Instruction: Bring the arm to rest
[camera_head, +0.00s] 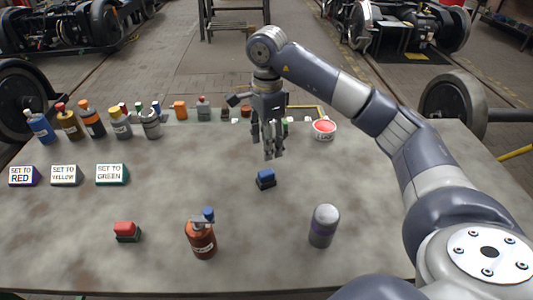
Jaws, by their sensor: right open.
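My right arm (400,140) reaches in from the right over the grey table (340,195). Its gripper (273,152) points down, open and empty, above and behind a small blue-topped block (266,179). The gripper looks apart from the block. My left gripper is not in view.
A brown bottle (202,239), a red-topped block (127,231) and a grey cylinder (323,226) stand near the front. Three "SET TO" signs (66,175) stand at left. Several bottles (95,119) line the back left. A white tub (324,129) stands behind right. The table's middle left is clear.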

